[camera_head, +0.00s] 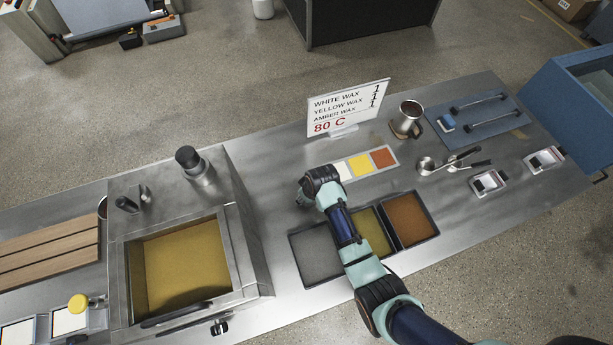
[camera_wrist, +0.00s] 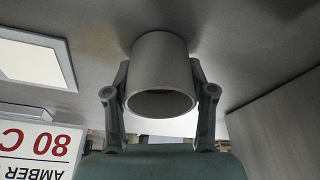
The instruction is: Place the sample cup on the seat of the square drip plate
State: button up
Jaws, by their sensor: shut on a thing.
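My gripper (camera_wrist: 160,88) is shut on the sample cup (camera_wrist: 160,62), a plain grey cup with its round open mouth facing the wrist camera. One finger presses on each side of it. In the head view my gripper (camera_head: 306,194) is over the steel bench, left of the colour card; the cup is hidden there by the arm. I cannot tell from the wrist view whether the cup touches the bench. I cannot surely identify the square drip plate; small square plates (camera_head: 70,322) lie at the lower left.
A three-part tray (camera_head: 317,254) lies under my arm. A yellow-filled vat (camera_head: 185,268) is to the left. A metal mug (camera_head: 407,117) and spoons (camera_head: 427,165) are to the right.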

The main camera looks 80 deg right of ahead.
aim_at(313, 205)
jog(key=o, duration=1.3)
jog(key=shift+f, duration=0.1)
jog(key=shift+c, duration=0.2)
jog(key=p+v, duration=0.2)
jog(key=v, duration=1)
jog(key=shift+p, duration=0.3)
